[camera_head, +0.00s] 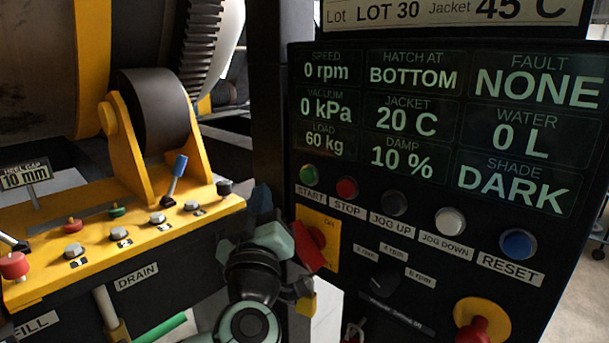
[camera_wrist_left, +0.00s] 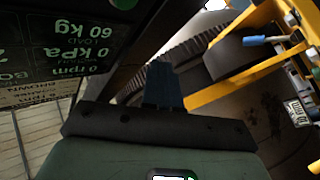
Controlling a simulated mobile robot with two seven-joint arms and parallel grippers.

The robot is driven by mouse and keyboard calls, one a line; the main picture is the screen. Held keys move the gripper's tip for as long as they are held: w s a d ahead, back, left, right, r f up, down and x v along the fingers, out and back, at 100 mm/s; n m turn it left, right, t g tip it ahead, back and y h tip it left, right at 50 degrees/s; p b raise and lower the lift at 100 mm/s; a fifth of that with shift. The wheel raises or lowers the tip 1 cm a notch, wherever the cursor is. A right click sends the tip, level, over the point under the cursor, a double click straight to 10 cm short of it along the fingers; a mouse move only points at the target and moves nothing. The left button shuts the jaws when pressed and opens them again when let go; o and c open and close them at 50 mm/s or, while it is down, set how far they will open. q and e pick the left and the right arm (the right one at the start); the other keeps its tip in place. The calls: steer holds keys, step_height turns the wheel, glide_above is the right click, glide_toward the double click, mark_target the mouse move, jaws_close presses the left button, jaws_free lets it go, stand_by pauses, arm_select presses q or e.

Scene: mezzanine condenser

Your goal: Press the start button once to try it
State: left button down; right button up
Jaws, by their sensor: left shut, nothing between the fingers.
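The green START button (camera_head: 310,174) is at the left end of a button row on a black control panel (camera_head: 265,110). Its START label is just below it. The panel's screen reads speed 0 rpm, vacuum 0 kPa, load 60 kg and fault NONE. My left gripper (camera_head: 261,200) is shut and empty, pointing up, to the left of the START button and a little lower, apart from it in the picture. In the left wrist view its dark shut fingers (camera_wrist_left: 162,84) show, with a green button (camera_wrist_left: 124,4) at the top edge. My right gripper is not in view.
Red STOP (camera_head: 347,189), black JOG UP (camera_head: 394,203), white JOG DOWN (camera_head: 450,221) and blue RESET (camera_head: 518,243) follow to the right. A red rotary switch (camera_head: 308,247) on a yellow plate sits below START. A yellow console (camera_head: 150,237) with a blue-tipped lever (camera_head: 178,168) stands left.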

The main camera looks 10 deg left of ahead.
mark_target(307, 176)
arm_select(q)
steer(key=w+d+p, duration=0.2)
steer(key=w+d, duration=0.1)
steer(key=w, duration=0.3)
steer(key=shift+d, duration=0.3)
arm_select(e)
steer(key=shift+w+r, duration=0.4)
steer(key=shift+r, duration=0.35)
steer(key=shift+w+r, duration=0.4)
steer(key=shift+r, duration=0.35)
arm_select(q)
steer(key=shift+d+p, duration=0.1)
steer(key=shift+p, duration=0.25)
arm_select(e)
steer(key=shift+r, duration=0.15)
arm_select(q)
steer(key=shift+w+d, duration=0.1)
steer(key=shift+w, duration=0.25)
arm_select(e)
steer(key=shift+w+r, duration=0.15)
